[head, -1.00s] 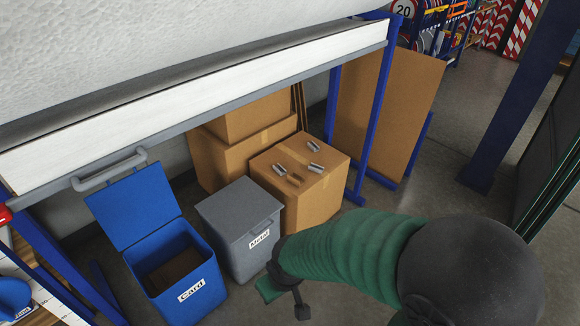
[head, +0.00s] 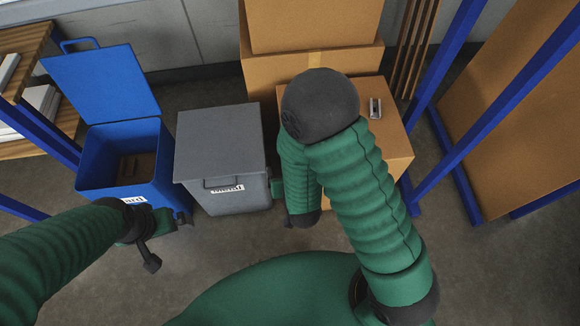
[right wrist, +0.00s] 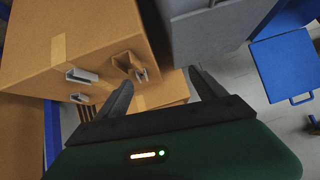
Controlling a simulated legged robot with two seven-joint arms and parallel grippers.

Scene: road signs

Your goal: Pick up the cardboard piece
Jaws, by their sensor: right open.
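The cardboard piece (right wrist: 130,66) is a small brown folded piece on top of a large cardboard box (right wrist: 85,30), beside two metal pieces, in the right wrist view. My right gripper (right wrist: 160,76) is open and empty, its fingertips pointing toward the box edge close to the cardboard piece and apart from it. In the head view my right arm hides the cardboard piece and the right gripper's fingers. My left gripper (head: 178,218) is low in front of the blue Card bin (head: 100,188); its fingers are too unclear to read.
The grey lidded Metal bin (head: 218,145) stands between the Card bin and the large box. The Card bin's lid (head: 100,85) is open, with brown pieces inside. A metal piece (head: 375,108) lies on the box. Blue posts (head: 480,115) stand at the right.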

